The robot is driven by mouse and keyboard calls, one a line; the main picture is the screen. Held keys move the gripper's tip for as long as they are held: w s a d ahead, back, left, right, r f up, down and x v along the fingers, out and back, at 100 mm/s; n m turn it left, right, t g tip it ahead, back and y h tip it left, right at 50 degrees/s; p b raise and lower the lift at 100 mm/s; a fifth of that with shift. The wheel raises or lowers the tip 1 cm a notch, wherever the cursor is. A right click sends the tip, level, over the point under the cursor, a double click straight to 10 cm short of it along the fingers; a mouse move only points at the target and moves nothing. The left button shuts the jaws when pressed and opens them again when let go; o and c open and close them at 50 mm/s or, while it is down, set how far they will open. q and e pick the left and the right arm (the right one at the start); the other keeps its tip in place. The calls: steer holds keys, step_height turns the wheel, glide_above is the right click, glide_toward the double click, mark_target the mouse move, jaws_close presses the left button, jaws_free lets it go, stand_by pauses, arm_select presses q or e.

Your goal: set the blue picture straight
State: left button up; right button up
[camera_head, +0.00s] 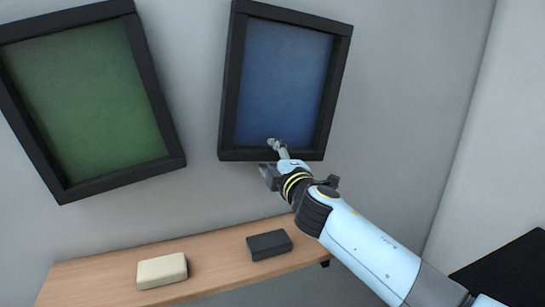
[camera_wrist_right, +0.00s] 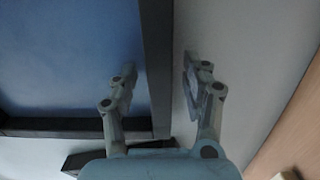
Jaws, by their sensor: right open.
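The blue picture (camera_head: 286,75) hangs on the wall in a black frame. In the head view its bottom edge runs nearly level while the shelf and the green picture's bottom edge rise to the right, so it looks turned clockwise against them. My right gripper (camera_head: 269,156) is open at the frame's bottom edge. In the right wrist view a frame side (camera_wrist_right: 158,65) lies between the open fingers of the gripper (camera_wrist_right: 156,88), one finger over the blue panel (camera_wrist_right: 60,50), the other over the wall. Contact cannot be told. My left gripper is out of view.
A green picture (camera_head: 85,100) in a black frame hangs to the left. Below is a wooden shelf (camera_head: 215,264) with a cream block (camera_head: 161,270) and a dark block (camera_head: 269,244). Bare wall lies right of the blue picture; a black surface (camera_head: 510,270) is at lower right.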

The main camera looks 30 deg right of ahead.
jaws_close()
stand_by(0.4)
steer(key=d, duration=0.1)
steer(key=d+n, duration=0.1)
steer(key=d, duration=0.1)
steer(key=s+d+n+b, duration=0.1)
steer(key=shift+d+f, duration=0.25)
steer(key=shift+f, duration=0.1)
jaws_free()
glide_toward(290, 156)
steer(key=shift+v, duration=1.2)
